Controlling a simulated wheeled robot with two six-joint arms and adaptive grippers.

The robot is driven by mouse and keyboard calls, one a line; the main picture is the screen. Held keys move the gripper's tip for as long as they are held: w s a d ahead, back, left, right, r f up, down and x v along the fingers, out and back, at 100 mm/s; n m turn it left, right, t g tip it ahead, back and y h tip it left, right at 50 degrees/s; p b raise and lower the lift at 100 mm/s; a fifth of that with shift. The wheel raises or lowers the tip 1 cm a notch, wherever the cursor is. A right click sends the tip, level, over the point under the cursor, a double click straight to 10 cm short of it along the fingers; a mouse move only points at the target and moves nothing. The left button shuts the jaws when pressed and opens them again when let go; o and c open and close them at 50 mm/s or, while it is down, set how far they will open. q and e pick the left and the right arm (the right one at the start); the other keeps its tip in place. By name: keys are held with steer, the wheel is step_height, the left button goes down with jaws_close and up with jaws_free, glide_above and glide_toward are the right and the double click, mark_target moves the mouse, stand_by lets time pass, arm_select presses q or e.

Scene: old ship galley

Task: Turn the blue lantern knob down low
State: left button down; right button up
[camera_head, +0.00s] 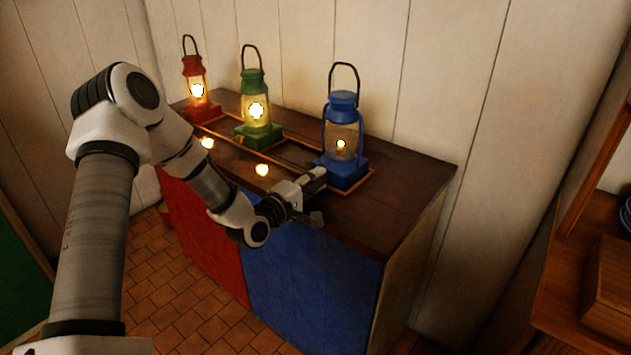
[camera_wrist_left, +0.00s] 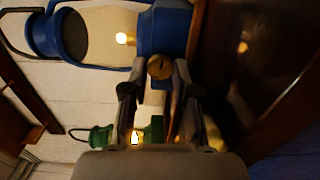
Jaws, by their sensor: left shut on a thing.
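The blue lantern (camera_head: 343,105) stands upright at the right end of the row on the cabinet top, with a small flame behind its glass. The blue lantern also shows sideways in the wrist view (camera_wrist_left: 170,28). Its round brass knob (camera_wrist_left: 160,67) sits at the front of its blue base, between the fingertips. My left gripper (camera_head: 318,178) is at the front of the lantern base, its fingers shut on the knob; the fingers also show in the wrist view (camera_wrist_left: 158,80). The knob itself is hidden in the head view. My right gripper is not in view.
A green lantern (camera_head: 253,85) and a red lantern (camera_head: 191,68) stand lit to the left, with larger, brighter flames. The dark wooden cabinet top (camera_head: 400,190) is bare on the right. A plank wall (camera_head: 430,80) rises close behind; wooden shelving (camera_head: 570,260) stands far right.

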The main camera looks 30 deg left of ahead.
arm_select(q)
steer(key=c, duration=0.9)
jaws_free()
steer(key=shift+s, duration=0.1)
steer(key=shift+d+f, duration=0.1)
